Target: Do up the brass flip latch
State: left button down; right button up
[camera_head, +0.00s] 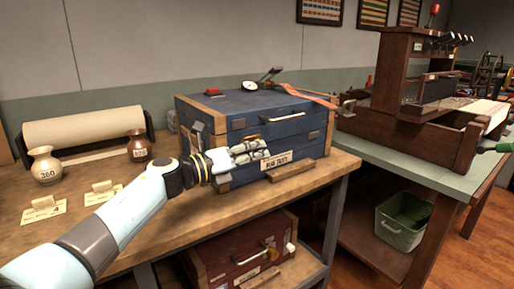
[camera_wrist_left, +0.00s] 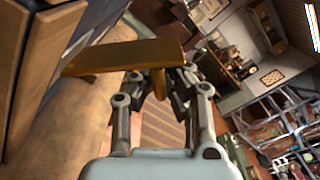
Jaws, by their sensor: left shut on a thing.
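The blue chest (camera_head: 240,110) with wooden edges stands on the workbench, its lid down. The brass flip latch (camera_head: 252,137) is on its front, mostly hidden behind my left gripper (camera_head: 262,152). In the left wrist view the latch (camera_wrist_left: 125,58) is a broad brass plate with a short stem between my fingers. The left gripper (camera_wrist_left: 158,88) is shut on this stem, with the plate across and beyond the fingertips. The chest's dark blue side and wooden edge (camera_wrist_left: 50,75) are at the left of that view. My right gripper is not in view.
A white vase (camera_head: 45,167), a brown vase (camera_head: 138,147) and a paper roll (camera_head: 85,128) stand left on the bench. A red chest (camera_head: 235,250) is on the shelf below. A wooden loom (camera_head: 400,125) stands on the right table. A strap and small items lie on the lid.

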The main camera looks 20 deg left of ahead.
aim_at(252, 139)
pick_arm(q)
jog(key=r+n+p, duration=0.2)
jog(key=w+a+r+n+p, duration=0.1)
jog(key=shift+a+n, duration=0.1)
jog(key=shift+n, duration=0.3)
jog(key=n+p, duration=0.1)
jog(key=w+a+r+n+p, duration=0.1)
jog(key=shift+a+n, duration=0.1)
jog(key=shift+n, duration=0.3)
jog(key=shift+w+a+r+n+p, duration=0.1)
jog(key=shift+w+a+n+p, duration=0.15)
jog(key=shift+n, duration=0.45)
jog(key=shift+a, duration=0.1)
jog(key=shift+r, duration=0.1)
jog(key=c, duration=1.5)
grip_release()
jog(key=shift+a, duration=0.1)
jog(key=shift+o, duration=0.5)
jog(key=shift+s+f, duration=0.15)
jog(key=shift+f, duration=0.05)
